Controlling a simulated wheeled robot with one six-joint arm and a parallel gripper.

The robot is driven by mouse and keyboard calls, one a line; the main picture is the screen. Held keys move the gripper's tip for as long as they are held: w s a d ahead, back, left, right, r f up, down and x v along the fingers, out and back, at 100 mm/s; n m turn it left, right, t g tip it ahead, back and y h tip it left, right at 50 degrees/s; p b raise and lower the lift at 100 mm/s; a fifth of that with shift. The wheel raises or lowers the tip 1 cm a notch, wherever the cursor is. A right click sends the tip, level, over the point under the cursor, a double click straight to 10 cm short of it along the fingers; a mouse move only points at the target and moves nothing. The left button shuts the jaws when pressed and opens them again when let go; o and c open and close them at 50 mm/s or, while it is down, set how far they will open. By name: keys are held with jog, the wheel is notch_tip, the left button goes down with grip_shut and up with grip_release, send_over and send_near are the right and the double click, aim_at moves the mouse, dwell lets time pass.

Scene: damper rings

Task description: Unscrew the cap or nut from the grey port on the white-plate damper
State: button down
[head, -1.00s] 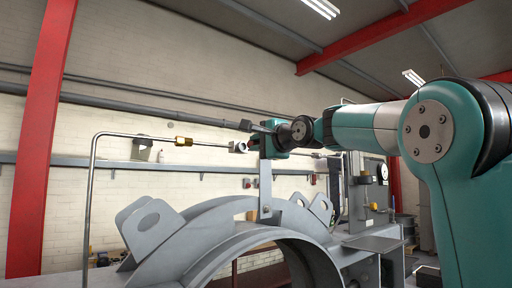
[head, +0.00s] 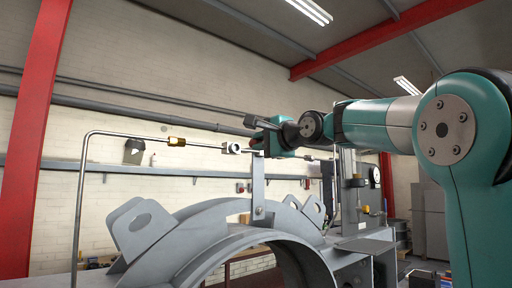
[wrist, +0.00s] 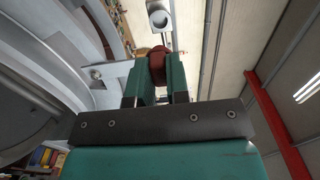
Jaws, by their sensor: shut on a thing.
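My gripper (wrist: 157,82) is shut on a red-brown round cap (wrist: 157,62) between its two teal fingers in the wrist view. I cannot tell whether the cap touches any port. In the head view my gripper (head: 262,126) is above the grey damper ring (head: 205,238), at the top of an upright grey bracket (head: 258,185). A pale fitting (head: 232,147) on a thin pipe is just to its left.
A bent metal pipe (head: 82,190) with a brass nut (head: 177,142) runs left of the fitting. Grey lugs with holes (head: 143,224) rise from the ring. A gauge (head: 375,174) and other fittings stand at right. Open space lies above my gripper.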

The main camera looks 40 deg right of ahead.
jog(key=shift+s, duration=1.05)
jog(key=shift+r, duration=0.1)
